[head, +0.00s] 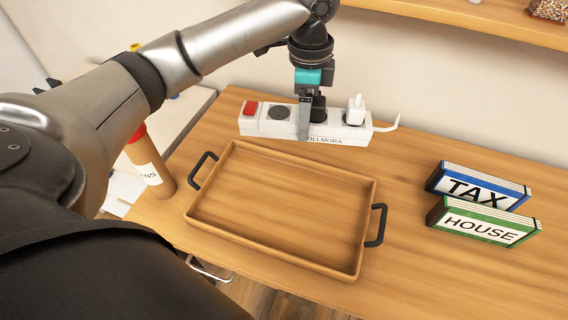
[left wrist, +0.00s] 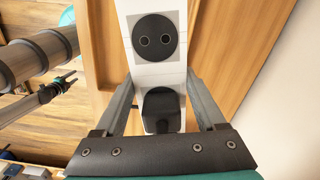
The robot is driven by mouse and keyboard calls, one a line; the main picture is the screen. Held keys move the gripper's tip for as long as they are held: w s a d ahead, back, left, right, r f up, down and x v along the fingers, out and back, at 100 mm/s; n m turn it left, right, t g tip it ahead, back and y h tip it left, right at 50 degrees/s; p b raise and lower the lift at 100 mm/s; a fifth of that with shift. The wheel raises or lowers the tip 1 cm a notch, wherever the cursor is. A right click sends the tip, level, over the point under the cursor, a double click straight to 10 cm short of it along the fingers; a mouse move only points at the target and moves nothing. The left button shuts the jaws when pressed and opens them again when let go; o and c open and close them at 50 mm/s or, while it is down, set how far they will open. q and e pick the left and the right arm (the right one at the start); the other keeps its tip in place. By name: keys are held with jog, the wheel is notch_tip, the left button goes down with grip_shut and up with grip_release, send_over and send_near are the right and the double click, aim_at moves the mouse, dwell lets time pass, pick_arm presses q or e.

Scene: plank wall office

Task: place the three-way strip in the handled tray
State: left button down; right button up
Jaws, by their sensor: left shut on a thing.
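The three-way strip (head: 262,123) is a white power strip with a red switch, dark round sockets and a white plug at its right end. It is at the back of the table, behind the tray. My left gripper (head: 305,117) is shut across the strip's middle, with a finger down its front side. In the left wrist view the strip (left wrist: 175,72) lies between the two fingers of my left gripper (left wrist: 160,95). The handled tray (head: 280,205) is wooden, with two black handles, and is empty. I cannot tell whether the strip touches the table. My right gripper is not in view.
A blue TAX binder (head: 478,186) and a green HOUSE binder (head: 483,222) lie to the right of the tray. A brown cylinder with a white label (head: 150,165) stands left of the tray. A shelf (head: 470,15) runs above at the back. The table's right part is mostly clear.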

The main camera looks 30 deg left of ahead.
aim_at(294, 110)
pick_arm(q)
jog(key=shift+a+f+m, duration=0.25)
jog(key=shift+a+m, duration=0.3)
jog(key=shift+a+f+m, duration=0.25)
jog(key=shift+a+m, duration=0.25)
jog(key=shift+m, duration=0.05)
jog(key=shift+a+f, duration=0.15)
jog(key=shift+f, duration=0.35)
jog(key=shift+m, duration=0.3)
notch_tip(294, 110, down, 19)
jog(key=b, duration=0.4)
jog(key=shift+f, duration=0.1)
jog(key=shift+f, duration=0.15)
grip_release()
notch_tip(294, 110, up, 12)
jog(key=p, duration=0.3)
